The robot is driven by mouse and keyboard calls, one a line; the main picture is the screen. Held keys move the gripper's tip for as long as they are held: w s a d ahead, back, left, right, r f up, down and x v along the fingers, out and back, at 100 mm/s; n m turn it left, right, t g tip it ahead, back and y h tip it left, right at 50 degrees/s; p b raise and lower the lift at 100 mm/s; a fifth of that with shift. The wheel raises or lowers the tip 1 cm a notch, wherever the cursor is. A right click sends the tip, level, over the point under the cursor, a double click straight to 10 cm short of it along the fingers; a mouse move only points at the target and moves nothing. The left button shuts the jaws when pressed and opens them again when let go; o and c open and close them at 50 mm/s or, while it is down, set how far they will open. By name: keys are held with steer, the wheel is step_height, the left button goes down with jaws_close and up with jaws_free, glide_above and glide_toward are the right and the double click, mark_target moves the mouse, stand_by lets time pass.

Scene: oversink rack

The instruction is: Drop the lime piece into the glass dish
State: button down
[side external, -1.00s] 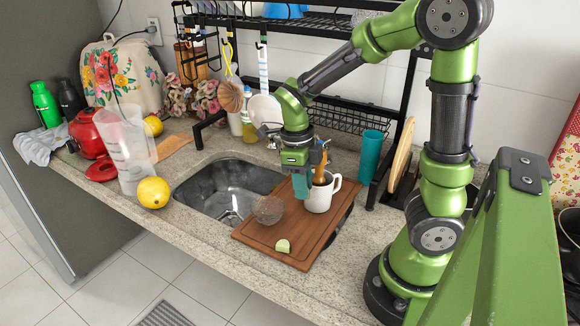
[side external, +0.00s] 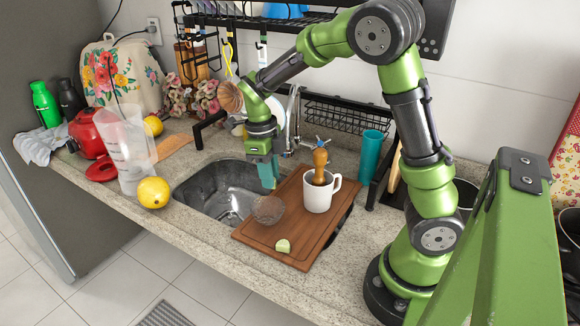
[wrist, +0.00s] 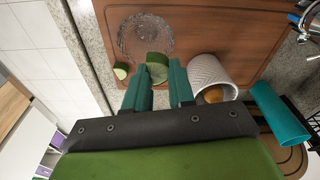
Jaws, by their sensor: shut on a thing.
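The glass dish (side external: 268,209) is a clear round bowl near the left edge of the wooden cutting board (side external: 303,217); it also shows in the wrist view (wrist: 142,32). My gripper (side external: 269,186) is above and behind the dish in the side view. In the wrist view its teal fingers (wrist: 160,88) are shut on a green lime piece (wrist: 157,63), which overlaps the dish's near edge in the picture. The held piece cannot be made out in the side view. Another lime piece (side external: 283,246) lies on the board's front part and shows in the wrist view (wrist: 121,71).
A white mug (side external: 318,197) holding a wooden-handled tool (side external: 320,160) stands on the board, right of my gripper. A teal cup (side external: 370,157) is behind it. The sink (side external: 215,190) opens to the left, with a faucet (side external: 292,130) behind. A lemon (side external: 153,192) sits farther left.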

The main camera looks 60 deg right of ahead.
glide_above(272, 212)
steer(key=shift+f, duration=2.7)
steer(key=c, duration=0.9)
jaws_free()
steer(key=shift+r, duration=0.15)
steer(key=r, duration=0.5)
steer(key=w+r, duration=0.1)
steer(key=r, duration=0.5)
steer(key=w+r, duration=0.1)
steer(key=r, duration=0.4)
steer(key=shift+a+r, duration=0.2)
steer(key=shift+r, duration=0.1)
